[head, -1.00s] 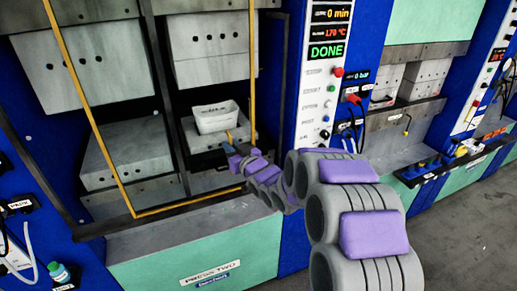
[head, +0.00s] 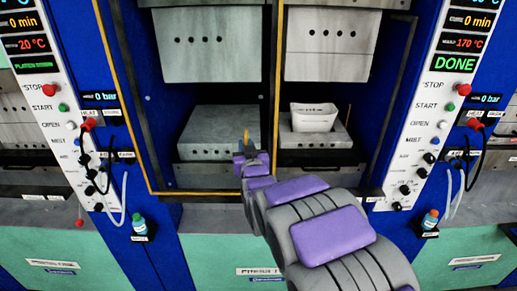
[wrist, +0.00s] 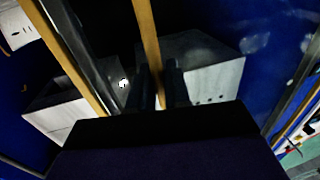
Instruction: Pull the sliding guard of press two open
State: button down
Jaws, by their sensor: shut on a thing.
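The sliding guard of press two is a yellow-edged frame (head: 123,90) across the left part of the press opening in the head view. Its upright yellow handle (head: 246,136) stands near its right edge. My gripper (head: 250,160) is at this handle, shut on it; the fingertips are small and partly hidden there. In the wrist view the yellow handle (wrist: 148,45) runs down between the two dark fingers of my gripper (wrist: 160,88). Press two's label (head: 260,271) is on the teal base panel, partly covered by my arm.
A white tray (head: 313,117) sits on the right lower block, uncovered right of the guard. Control panels (head: 430,110) flank the opening, the right one reading DONE. Bottles (head: 139,224) stand on small ledges on both sides. The left blocks (head: 217,130) lie behind the guard.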

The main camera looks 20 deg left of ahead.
jog(key=shift+d+f, duration=0.1)
jog(key=c, duration=1.3)
grip_release()
jog(key=shift+w, duration=0.15)
jog(key=shift+c, duration=0.2)
jog(key=shift+s, duration=0.2)
jog(key=b+v, duration=0.7)
jog(key=v, duration=0.9)
jog(key=shift+s+d, duration=0.25)
jog(key=shift+s, duration=0.05)
